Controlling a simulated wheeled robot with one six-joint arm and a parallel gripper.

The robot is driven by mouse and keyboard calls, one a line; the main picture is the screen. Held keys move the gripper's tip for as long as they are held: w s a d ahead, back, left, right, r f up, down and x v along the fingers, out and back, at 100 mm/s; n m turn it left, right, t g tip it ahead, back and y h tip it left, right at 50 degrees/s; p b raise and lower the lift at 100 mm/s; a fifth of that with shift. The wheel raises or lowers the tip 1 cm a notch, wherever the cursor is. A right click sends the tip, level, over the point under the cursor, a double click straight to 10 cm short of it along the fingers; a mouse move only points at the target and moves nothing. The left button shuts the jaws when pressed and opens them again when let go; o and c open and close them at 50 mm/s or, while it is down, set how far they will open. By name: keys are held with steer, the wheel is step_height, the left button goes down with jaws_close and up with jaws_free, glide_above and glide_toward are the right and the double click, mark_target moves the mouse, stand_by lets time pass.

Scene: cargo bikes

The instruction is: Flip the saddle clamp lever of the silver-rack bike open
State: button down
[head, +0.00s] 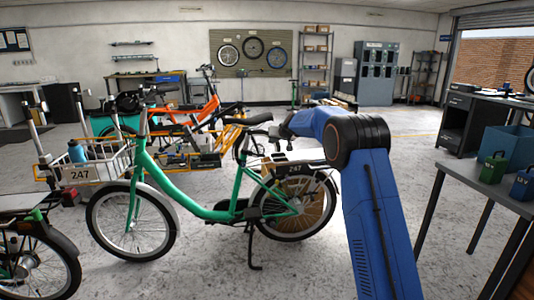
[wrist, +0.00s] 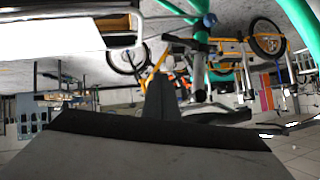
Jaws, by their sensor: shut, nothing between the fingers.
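The green bike (head: 180,185) with number 247 stands on its kickstand, with a silver front rack (head: 105,160). Its black saddle (head: 248,119) is just left of my gripper (head: 277,133) in the head view. The clamp lever is too small to make out there. The wrist view looks upside down. My gripper also shows there (wrist: 161,82), shut and empty, left of the tube, with no clear contact.
A rear carrier with a 247 plate (head: 294,169) lies below my arm. An orange bike (head: 205,115) stands behind, and another bike (head: 35,255) is at the front left. A table (head: 490,185) with green and blue boxes is on the right. Floor is free between.

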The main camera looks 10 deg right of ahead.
steer(key=shift+w+d+f, duration=0.1)
steer(key=shift+w+f, duration=0.4)
steer(key=shift+w, duration=0.25)
steer(key=w+a+f, duration=0.2)
steer(key=w+f, duration=0.3)
steer(key=f, duration=0.2)
steer(key=shift+a+f, duration=0.2)
steer(key=shift+f, duration=0.15)
stand_by(0.6)
